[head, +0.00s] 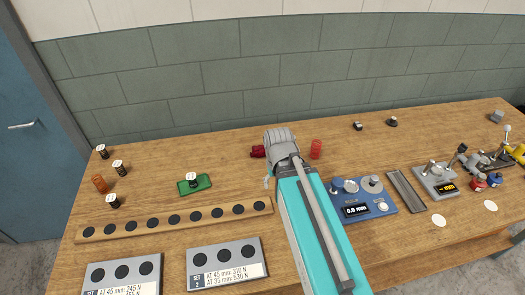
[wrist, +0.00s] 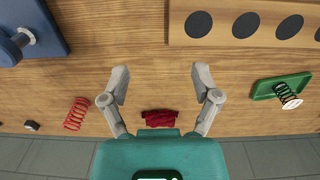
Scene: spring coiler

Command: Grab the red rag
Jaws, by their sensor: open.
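The red rag (wrist: 160,118) lies crumpled on the wooden bench in the wrist view, near the gripper's body and between the bases of the two fingers. In the head view a dark red part of the rag (head: 257,151) shows just left of my wrist; the rest is hidden behind my arm. My gripper (wrist: 160,82) is open and empty, its fingers spread wide on either side of the rag. The fingertips are over bare wood. I cannot tell the height above the bench.
A green tray (head: 203,185) holds a spring. A wooden strip with dark round spots (head: 150,224) and a blue gauge (head: 368,208) flank my arm. The wall (head: 200,80) is right behind the bench.

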